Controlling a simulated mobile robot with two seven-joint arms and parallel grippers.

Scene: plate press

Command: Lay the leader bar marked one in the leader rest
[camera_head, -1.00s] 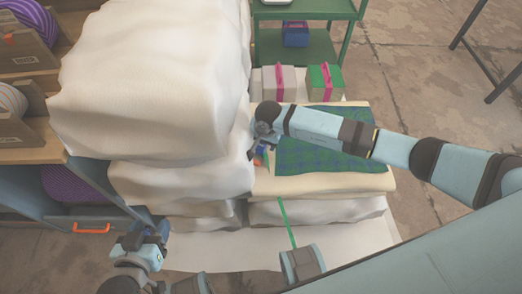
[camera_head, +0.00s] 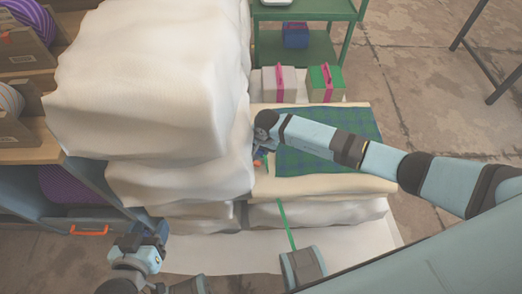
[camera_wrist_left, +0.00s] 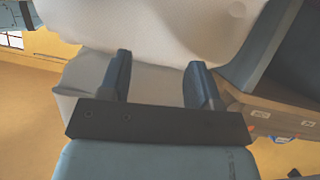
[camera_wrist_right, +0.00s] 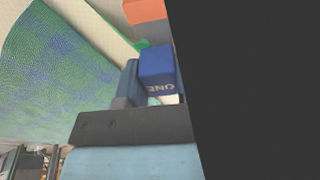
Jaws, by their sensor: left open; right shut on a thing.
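My right gripper (camera_wrist_right: 155,88) is shut on a blue bar lettered ONE (camera_wrist_right: 160,66), the leader bar. The lettering appears upside down in the right wrist view. In the head view my right gripper (camera_head: 259,150) is low beside the tall white stack, at the left edge of the green-blue cloth. Only a small blue patch shows under it there. My left gripper (camera_wrist_left: 161,78) is open and empty; in the head view it is at the lower left (camera_head: 157,230). I cannot make out the leader rest for certain.
A tall white padded stack (camera_head: 150,80) stands left of my right gripper. A green-blue cloth (camera_head: 325,145) lies on a cream slab (camera_head: 350,185). Orange and grey blocks (camera_wrist_right: 147,14) are close beyond the bar. A dark surface (camera_wrist_right: 260,90) fills the right wrist view's right side.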

